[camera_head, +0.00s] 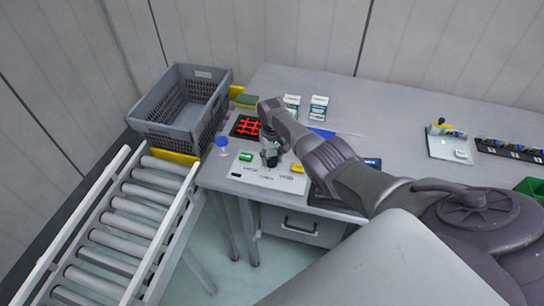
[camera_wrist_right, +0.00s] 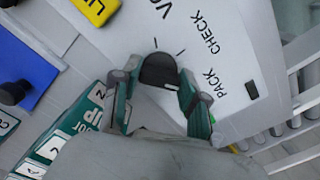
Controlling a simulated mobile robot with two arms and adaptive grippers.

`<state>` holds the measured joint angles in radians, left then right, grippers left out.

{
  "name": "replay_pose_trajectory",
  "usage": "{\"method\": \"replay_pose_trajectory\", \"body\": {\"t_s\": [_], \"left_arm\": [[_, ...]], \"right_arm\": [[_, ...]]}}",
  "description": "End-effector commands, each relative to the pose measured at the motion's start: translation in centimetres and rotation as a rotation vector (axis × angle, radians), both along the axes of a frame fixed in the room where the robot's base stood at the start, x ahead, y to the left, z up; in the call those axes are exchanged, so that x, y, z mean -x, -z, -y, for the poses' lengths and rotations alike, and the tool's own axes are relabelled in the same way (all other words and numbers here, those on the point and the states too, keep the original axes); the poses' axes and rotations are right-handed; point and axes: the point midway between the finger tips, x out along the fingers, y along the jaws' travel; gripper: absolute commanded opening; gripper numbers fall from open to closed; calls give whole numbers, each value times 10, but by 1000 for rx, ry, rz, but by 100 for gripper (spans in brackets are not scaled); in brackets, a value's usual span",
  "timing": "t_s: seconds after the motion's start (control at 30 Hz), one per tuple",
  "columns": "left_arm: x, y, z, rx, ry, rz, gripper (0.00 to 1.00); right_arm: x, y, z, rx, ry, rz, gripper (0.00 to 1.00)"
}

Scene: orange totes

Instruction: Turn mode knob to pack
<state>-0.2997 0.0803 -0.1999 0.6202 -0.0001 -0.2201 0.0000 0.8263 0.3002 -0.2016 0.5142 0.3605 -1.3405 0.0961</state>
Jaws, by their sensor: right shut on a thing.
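The mode knob (camera_wrist_right: 158,70) is dark and round, with a white mark on its lower right side in the right wrist view. That mark points right and slightly down, roughly toward the PACK lettering. The knob sits on a white panel (camera_wrist_right: 230,60) printed PACK, CHECK and a partly cropped word starting VO. My right gripper (camera_wrist_right: 152,85) is shut on the knob, one finger on each side. In the head view my right gripper (camera_head: 270,160) stands over the panel (camera_head: 262,182) and hides the knob. My left gripper is in neither view.
The panel also carries a green button (camera_head: 245,157) and a yellow block (camera_head: 297,168). A blue-topped object (camera_head: 222,142) and a red grid (camera_head: 247,126) are near. A grey crate (camera_head: 160,130) and roller conveyor (camera_head: 130,205) stand left. Two small boxes (camera_head: 318,108) stand behind.

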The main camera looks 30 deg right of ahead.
Motion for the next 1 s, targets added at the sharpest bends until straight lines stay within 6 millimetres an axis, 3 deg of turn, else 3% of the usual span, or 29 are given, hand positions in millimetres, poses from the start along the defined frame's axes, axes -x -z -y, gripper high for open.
{"method": "replay_pose_trajectory", "body": {"t_s": [0.73,0.77,0.9,1.0], "left_arm": [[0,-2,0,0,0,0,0],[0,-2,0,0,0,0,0],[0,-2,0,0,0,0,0],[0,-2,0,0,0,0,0]], "right_arm": [[-1,-1,0,0,94,3,9],[-1,-1,0,0,94,3,45],[-1,-1,0,0,93,3,68],[-1,-1,0,0,92,2,69]]}}
